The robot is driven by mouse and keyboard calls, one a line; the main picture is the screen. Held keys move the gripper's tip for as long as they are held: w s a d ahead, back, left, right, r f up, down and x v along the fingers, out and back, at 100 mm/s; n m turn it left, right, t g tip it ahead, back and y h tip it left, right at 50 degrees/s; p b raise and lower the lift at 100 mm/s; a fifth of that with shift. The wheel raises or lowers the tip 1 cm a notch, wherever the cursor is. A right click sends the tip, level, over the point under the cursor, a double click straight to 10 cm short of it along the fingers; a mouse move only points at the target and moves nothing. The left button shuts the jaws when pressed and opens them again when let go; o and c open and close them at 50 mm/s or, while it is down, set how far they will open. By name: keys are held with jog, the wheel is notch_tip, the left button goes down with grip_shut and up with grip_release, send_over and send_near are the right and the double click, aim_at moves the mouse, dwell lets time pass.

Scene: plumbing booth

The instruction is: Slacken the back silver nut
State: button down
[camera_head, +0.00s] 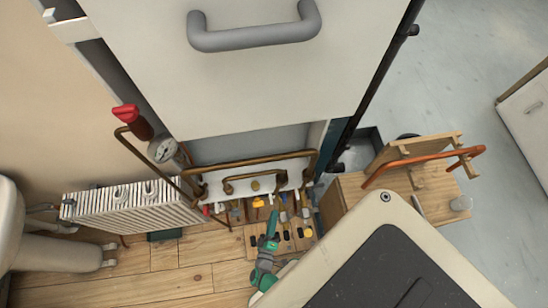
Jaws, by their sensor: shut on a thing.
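My gripper (268,243) is low in the middle of the view, in front of the copper pipes, at the end of my green and grey arm. It appears shut on a narrow green thing (272,222), perhaps a tool, which points up towards the pipes. The fingertips are too small to see clearly. I cannot make out the back silver nut among the small fittings. The bent copper pipes (255,163) run in front of a white panel under the big white cabinet.
A wooden board (250,240) with several small tools lies around my gripper. A ribbed radiator (130,207), a pressure gauge (162,150) and a red-handled valve (126,113) are at left. A wooden stand (350,205) with an orange pipe (415,160) is at right. The floor (455,60) at upper right is clear.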

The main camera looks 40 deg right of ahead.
jog(key=shift+f+n+h, duration=0.4)
jog(key=shift+f+n, duration=0.05)
jog(key=shift+n, duration=0.25)
jog(key=shift+a, duration=0.1)
jog(key=c, duration=1.8)
grip_release()
jog(key=shift+a, duration=0.15)
jog(key=shift+s+a+r+t, duration=0.1)
jog(key=shift+s+a+t, duration=0.1)
jog(key=shift+t, duration=0.1)
jog(key=v, duration=1)
